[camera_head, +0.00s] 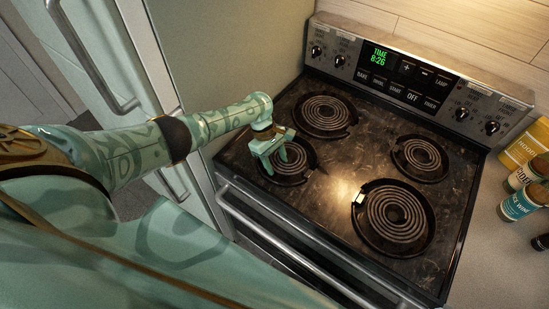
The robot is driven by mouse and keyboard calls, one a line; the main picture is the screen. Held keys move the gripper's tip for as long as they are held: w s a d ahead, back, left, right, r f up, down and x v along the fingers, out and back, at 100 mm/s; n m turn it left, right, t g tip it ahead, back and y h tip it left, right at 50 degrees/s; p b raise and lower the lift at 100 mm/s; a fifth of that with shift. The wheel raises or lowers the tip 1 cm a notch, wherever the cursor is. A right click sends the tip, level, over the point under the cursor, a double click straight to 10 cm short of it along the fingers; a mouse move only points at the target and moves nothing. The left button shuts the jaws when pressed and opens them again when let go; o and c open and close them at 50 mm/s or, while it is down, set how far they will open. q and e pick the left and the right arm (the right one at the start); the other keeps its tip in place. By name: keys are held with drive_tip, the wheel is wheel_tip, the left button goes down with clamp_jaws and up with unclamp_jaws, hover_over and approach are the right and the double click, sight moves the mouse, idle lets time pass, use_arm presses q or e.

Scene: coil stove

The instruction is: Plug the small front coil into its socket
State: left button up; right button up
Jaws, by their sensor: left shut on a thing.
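The small front coil (291,168) is at the front left of the stove, in or just over its round dark pan (312,172). My left gripper (276,166) comes down over its left side and is shut on it. The gripper hides part of the coil. The socket is not visible, and I cannot tell whether the coil touches it or lies fully flat. My right gripper is not in view.
The stove (345,140) has a large back left coil (325,114), a small back right coil (420,158) and a large front right coil (397,213). Spice jars (518,205) stand on the right counter. A fridge (225,70) stands close on the left. An oven handle (290,245) runs along the front.

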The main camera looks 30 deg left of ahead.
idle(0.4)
use_arm(q)
drive_tip(key=shift+p, duration=0.3)
drive_tip(key=shift+r, duration=0.1)
idle(0.4)
drive_tip(key=o, duration=1.2)
drive_tip(key=shift+p, duration=0.3)
wheel_tip(320, 180, up, 8)
drive_tip(key=p, duration=0.8)
